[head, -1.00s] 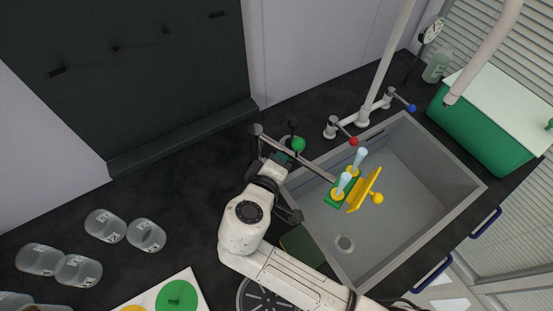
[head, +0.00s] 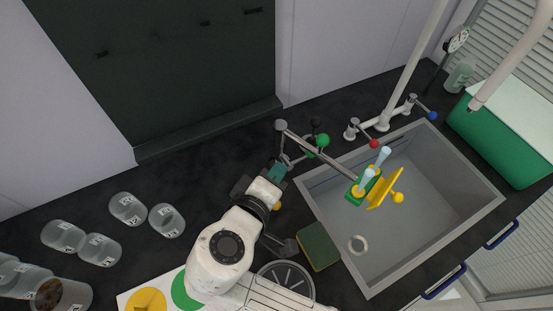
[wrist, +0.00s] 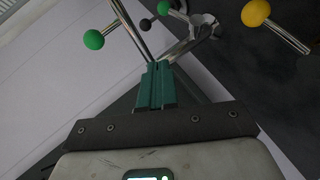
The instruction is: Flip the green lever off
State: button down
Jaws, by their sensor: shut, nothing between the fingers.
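A green ball-ended lever (head: 322,139) stands by the metal fixture behind the sink's left corner. A black ball knob (head: 316,123) is just beside it. In the wrist view, one green ball (wrist: 94,39) is at upper left and a second green ball (wrist: 163,7) is at the top; I cannot tell which matches the head view's ball. My gripper (head: 279,172) has teal fingers, shut and empty. It is to the lower left of the green lever, apart from it. The fingers (wrist: 156,84) point toward the metal fixture in the wrist view.
A metal bar (head: 318,152) runs from the fixture over the sink (head: 435,208). A yellow ball knob (wrist: 256,12) is at upper right in the wrist view. Red (head: 374,144) and blue (head: 432,115) tap knobs stand behind the sink. Jars (head: 128,208) stand on the left counter.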

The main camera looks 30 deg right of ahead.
aim_at(301, 160)
jog(key=k, duration=1)
